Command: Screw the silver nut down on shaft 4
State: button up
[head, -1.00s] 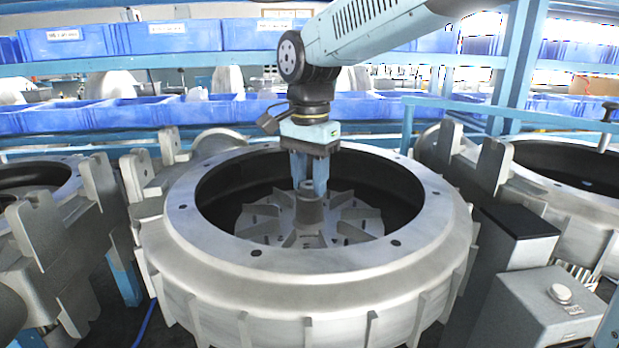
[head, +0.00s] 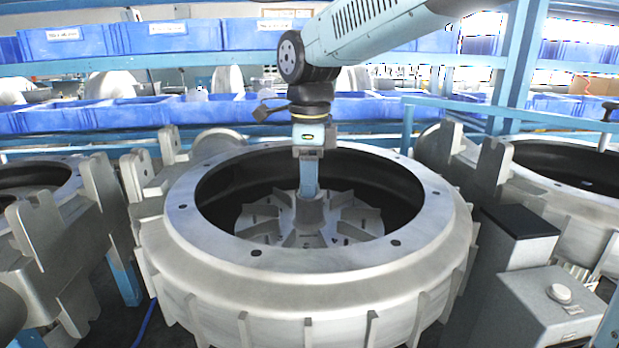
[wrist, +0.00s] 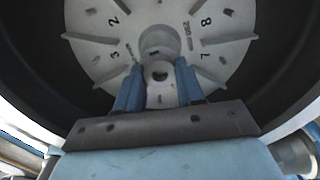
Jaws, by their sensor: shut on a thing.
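My gripper (head: 310,192) reaches down into the open round blower housing (head: 215,268) in the head view, its fingers just above the central hub (head: 312,212) of the finned impeller (head: 265,227). In the wrist view, the two blue fingers of my gripper (wrist: 158,70) are shut on the silver nut (wrist: 157,68), a small round metal piece with a dark hole. In the head view the fingers hide the nut. Numbers 2, 3, 7 and 8 show on the impeller in the wrist view. I cannot read a shaft number, nor tell how far down the nut sits.
Another housing (head: 560,160) stands at right and one (head: 35,175) at left. A grey box with a button (head: 550,305) stands at front right. Blue bins (head: 70,40) fill shelves behind.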

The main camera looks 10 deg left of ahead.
jog(key=m, duration=0.4)
jog(key=shift+m, duration=0.4)
jog(key=o, duration=0.8)
jog(key=n, duration=1.2)
jog(key=shift+n, duration=0.4)
jog(key=n, duration=0.5)
jog(key=shift+n, duration=0.4)
jog(key=n, duration=0.6)
jog(key=shift+n, duration=0.3)
